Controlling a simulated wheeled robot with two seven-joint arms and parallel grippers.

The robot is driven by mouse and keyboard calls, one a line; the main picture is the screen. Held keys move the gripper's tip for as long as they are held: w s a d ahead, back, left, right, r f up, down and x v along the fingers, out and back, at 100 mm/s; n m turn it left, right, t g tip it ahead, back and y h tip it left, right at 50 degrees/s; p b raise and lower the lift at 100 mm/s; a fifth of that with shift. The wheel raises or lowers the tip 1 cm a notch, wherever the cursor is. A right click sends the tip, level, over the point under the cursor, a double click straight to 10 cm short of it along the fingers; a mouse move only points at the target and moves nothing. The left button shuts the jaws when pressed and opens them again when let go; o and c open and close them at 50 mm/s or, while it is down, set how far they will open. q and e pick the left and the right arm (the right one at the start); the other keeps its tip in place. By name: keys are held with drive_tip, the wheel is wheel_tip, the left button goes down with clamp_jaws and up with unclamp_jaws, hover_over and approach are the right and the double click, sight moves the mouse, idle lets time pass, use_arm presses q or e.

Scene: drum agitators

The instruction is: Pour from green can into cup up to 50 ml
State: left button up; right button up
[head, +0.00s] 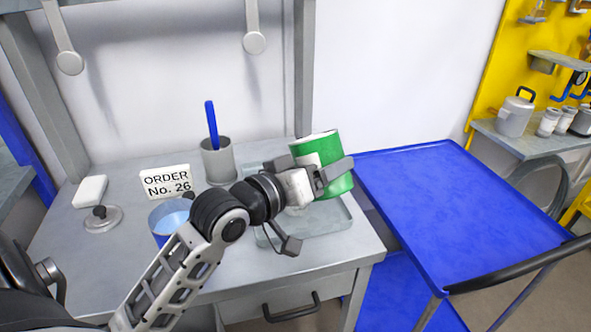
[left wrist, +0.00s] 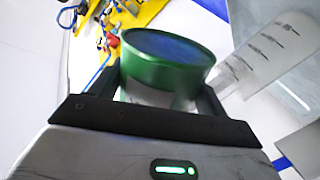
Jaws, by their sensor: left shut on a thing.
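My left gripper (head: 322,178) is shut around the green can (head: 325,147) and holds it above a shallow clear tray (head: 335,222) on the bench. The can leans a little in the head view. In the left wrist view the can (left wrist: 165,65) sits between the fingers, with a dark blue surface inside its green rim. A translucent cup with graduation marks (left wrist: 268,52) stands close beside the can in that view. In the head view the cup is mostly hidden behind my gripper, and its fill level cannot be told. My right gripper is not in view.
A blue container with light blue contents (head: 165,222) stands partly behind my left arm. A grey holder with a blue-handled tool (head: 217,160), an order sign (head: 166,182), a knobbed lid (head: 101,219) and a white block (head: 90,190) are nearby. A blue cart (head: 455,205) is empty at right.

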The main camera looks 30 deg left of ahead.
use_arm(q)
drive_tip(key=shift+w+a+r+n, duration=0.15)
drive_tip(key=shift+a+r+n, duration=0.1)
drive_tip(key=shift+r+n, duration=0.15)
idle(0.8)
drive_tip(key=shift+a+f+n+h, duration=0.1)
drive_tip(key=shift+f+n+h, duration=0.15)
drive_tip(key=shift+n, duration=0.25)
idle(2.1)
